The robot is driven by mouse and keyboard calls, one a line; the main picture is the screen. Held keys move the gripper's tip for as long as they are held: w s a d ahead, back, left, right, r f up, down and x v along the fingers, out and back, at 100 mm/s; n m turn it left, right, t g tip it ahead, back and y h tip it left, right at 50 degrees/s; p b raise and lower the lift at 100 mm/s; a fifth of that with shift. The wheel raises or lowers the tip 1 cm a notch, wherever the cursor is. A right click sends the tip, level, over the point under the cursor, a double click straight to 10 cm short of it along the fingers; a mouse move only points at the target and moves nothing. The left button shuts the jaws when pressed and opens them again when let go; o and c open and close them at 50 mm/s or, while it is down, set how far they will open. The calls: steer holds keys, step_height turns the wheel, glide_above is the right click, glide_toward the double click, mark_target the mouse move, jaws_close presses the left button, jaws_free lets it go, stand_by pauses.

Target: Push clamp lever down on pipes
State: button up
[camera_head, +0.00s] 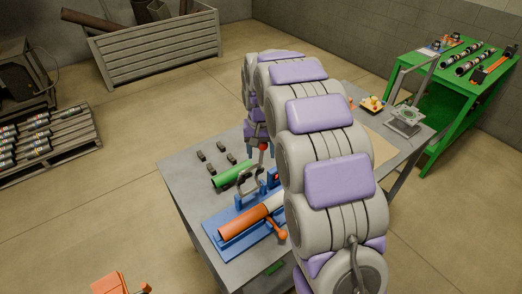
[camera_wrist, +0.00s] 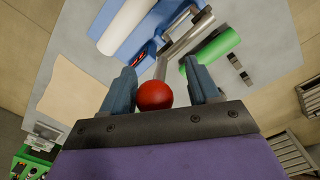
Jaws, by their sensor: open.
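The clamp lever is a grey metal bar (camera_wrist: 183,45) ending in a red ball knob (camera_wrist: 156,95); the knob also shows in the head view (camera_head: 263,146). My gripper (camera_wrist: 162,78) is open, with its two blue-grey fingers apart on either side of the knob. I cannot tell whether it touches the knob. The blue clamp fixture (camera_head: 215,222) on the table holds an orange pipe (camera_head: 243,223) and a white pipe (camera_wrist: 122,25). An orange handle (camera_head: 277,231) sticks out near the pipes. My arm hides part of the fixture in the head view.
A green pipe (camera_head: 231,174) and several small dark pieces (camera_head: 212,157) lie on the grey table (camera_head: 180,182) beside the fixture. A green table (camera_head: 460,97) with tools stands at the back right. A slatted crate (camera_head: 160,50) and a pallet (camera_head: 75,150) are on the left.

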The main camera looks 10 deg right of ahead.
steer(key=shift+d, duration=0.25)
steer(key=shift+d, duration=0.1)
steer(key=shift+c, duration=1.2)
jaws_close()
